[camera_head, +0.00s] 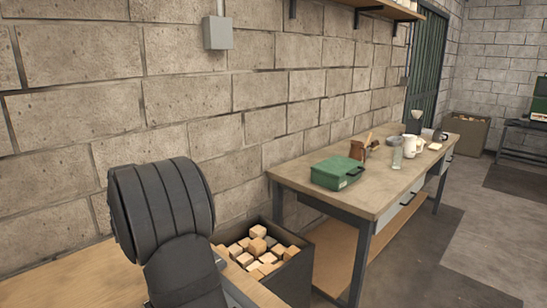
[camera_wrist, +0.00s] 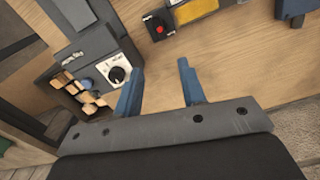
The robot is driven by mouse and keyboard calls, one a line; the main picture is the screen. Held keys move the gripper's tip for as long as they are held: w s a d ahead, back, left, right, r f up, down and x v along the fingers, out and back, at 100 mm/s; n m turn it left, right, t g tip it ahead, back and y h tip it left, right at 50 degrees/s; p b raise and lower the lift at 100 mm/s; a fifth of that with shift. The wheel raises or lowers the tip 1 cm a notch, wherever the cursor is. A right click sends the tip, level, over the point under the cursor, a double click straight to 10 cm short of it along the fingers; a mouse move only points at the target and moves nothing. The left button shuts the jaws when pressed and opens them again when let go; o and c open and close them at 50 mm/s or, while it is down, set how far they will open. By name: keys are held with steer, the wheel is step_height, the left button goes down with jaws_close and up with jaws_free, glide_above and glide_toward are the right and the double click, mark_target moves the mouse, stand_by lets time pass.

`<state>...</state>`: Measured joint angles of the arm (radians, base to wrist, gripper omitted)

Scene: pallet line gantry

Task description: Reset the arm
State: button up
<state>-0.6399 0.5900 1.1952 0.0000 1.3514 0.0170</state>
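My gripper (camera_wrist: 160,85) shows in the wrist view with its two blue fingers apart and nothing between them. It is over a light wooden work surface (camera_wrist: 225,65). How far it is above the wood I cannot tell. In the head view, a dark, rounded part of my arm stands at the lower left; my gripper's fingers are not visible there.
Near my gripper are a grey unit with a dial (camera_wrist: 116,74), a red button on a black box (camera_wrist: 158,28) and a yellow panel (camera_wrist: 193,10). A bin of wooden blocks (camera_head: 299,276) stands beside a workbench (camera_head: 375,190) carrying a green case (camera_head: 337,171).

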steer(key=f+m, duration=0.2)
steer(key=f, duration=0.3)
steer(key=f+m, duration=0.3)
steer(key=f, duration=0.3)
steer(key=f+m, duration=0.3)
steer(key=f, duration=0.3)
steer(key=shift+s+d, duration=0.15)
steer(key=shift+s, duration=0.1)
steer(key=shift+n, duration=0.4)
steer(key=o, duration=1.3)
steer(key=shift+w+f, duration=0.15)
steer(key=shift+w, duration=0.15)
steer(key=shift+c, duration=0.2)
steer(key=shift+o, duration=0.6)
steer(key=shift+s+r, duration=0.15)
steer(key=shift+r, duration=0.15)
steer(key=s+a+r+m, duration=0.5)
steer(key=s+a+r, duration=0.2)
steer(key=r, duration=0.3)
steer(key=s+a+r+m, duration=0.4)
steer(key=s+a+r, duration=0.25)
steer(key=r, duration=0.25)
steer(key=f, duration=0.9)
steer(key=shift+w+f, duration=0.25)
steer(key=shift+f, duration=0.15)
